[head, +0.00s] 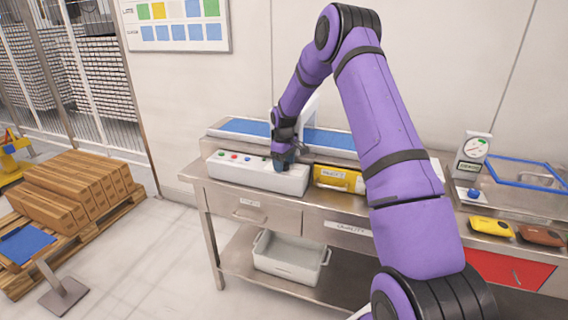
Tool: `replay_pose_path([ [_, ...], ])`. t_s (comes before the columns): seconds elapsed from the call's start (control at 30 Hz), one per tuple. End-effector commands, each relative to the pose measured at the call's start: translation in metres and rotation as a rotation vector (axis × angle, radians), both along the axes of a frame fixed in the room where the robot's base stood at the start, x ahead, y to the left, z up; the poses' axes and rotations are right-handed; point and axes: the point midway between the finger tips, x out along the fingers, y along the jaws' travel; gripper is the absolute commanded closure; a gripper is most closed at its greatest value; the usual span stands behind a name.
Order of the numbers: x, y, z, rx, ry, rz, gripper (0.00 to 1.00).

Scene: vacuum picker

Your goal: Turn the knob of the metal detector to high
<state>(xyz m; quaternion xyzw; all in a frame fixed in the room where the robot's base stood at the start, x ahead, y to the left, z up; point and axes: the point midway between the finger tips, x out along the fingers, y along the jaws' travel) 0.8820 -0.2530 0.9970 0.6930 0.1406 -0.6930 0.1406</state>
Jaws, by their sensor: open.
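The metal detector (258,178) is a long pale housing with small coloured buttons on its left part, in front of a blue conveyor belt (245,127) on the steel table. A pale arch rises over the belt behind my wrist. My gripper (284,163) points down at the right part of the housing, where my arm reaches over from the right. The gripper is open, its fingers at or just above the panel. The knob is hidden behind or under the gripper, so its setting cannot be read. I cannot tell whether the fingers touch it.
A yellow labelled case (338,179) stands just right of the housing. Farther right are a dial scale (473,150), a blue-rimmed tray (530,172) and yellow (491,227) and brown (541,236) packs. A grey bin (288,260) sits on the lower shelf. Boxes on a pallet (80,190) stand left.

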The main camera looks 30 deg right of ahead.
Motion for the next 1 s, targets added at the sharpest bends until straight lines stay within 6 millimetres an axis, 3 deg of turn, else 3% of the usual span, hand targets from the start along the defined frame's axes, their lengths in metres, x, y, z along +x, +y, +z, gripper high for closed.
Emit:
replay_pose_path([
  [0.03, 0.0000, 0.0000, 0.0001, 0.000, 0.000, 0.000, 0.38],
  [0.23, 0.0000, -0.0001, 0.0002, 0.000, 0.000, 0.000, 0.84],
  [0.63, 0.0003, 0.0002, 0.0004, -0.001, 0.000, -0.057, 0.85],
  [1.0, 0.0005, -0.0003, 0.0004, -0.002, -0.001, -0.335, 0.85],
])
